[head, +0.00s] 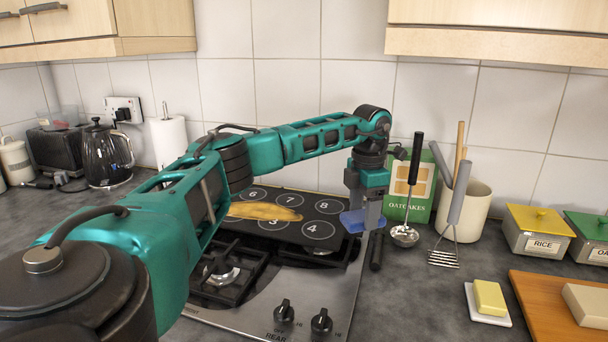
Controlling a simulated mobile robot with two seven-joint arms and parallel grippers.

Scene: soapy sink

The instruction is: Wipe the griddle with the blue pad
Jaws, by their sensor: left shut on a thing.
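The griddle (290,229) is a black plate with numbered white circles, lying over the hob. A yellow-brown smear (265,211) lies across its middle, over or beside circles 3 and 7. My left gripper (367,212) points down at the griddle's right edge and is shut on the blue pad (353,221). The pad is near circle 4; I cannot tell whether it touches the griddle. My left arm hides the griddle's left part. My right gripper is not in view.
An oatcakes box (422,190), a ladle (404,235), a masher (444,258) and a cream utensil pot (478,215) stand close right of the gripper. Butter (489,297) and a wooden board (545,310) lie further right. Hob knobs (321,322) are in front.

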